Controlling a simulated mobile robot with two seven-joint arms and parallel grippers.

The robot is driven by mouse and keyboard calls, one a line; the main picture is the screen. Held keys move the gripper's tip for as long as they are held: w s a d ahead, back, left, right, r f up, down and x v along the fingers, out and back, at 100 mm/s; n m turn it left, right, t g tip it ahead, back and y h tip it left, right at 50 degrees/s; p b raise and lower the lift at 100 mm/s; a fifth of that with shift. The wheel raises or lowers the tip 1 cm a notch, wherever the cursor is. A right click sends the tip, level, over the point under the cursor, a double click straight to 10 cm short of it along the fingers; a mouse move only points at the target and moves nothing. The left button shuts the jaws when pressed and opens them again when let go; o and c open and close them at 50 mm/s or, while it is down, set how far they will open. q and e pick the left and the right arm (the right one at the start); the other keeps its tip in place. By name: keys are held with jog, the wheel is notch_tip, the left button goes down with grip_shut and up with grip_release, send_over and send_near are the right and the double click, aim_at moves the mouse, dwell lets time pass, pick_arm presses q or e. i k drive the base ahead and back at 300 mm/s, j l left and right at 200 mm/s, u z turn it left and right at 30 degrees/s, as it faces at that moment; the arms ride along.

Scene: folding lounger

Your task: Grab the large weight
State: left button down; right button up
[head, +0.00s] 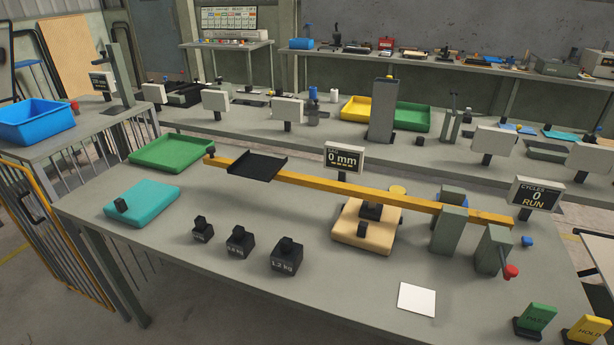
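Three black weights with knobs stand upright in a row on the grey table (190,265). The large weight (286,258), marked 1.2 kg, is at the right end of the row. The middle-sized weight (240,243) is to its left, and the small weight (203,231) is at the left end. The markings on these two are too small to read surely. Nothing touches the large weight. Neither of my grippers shows in the head view.
A yellow beam (320,184) with a black tray (258,165) crosses the table behind the weights. A tan cushion block (365,232) stands right of the large weight, a teal pad (142,204) at left. A white card (417,299) lies at the front right.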

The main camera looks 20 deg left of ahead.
aim_at(287, 257)
jog(key=k+j+u, duration=0.1)
jog(key=j+u, duration=0.35)
jog(key=j, duration=0.25)
jog(key=j+u, duration=0.45)
jog(key=j, duration=0.25)
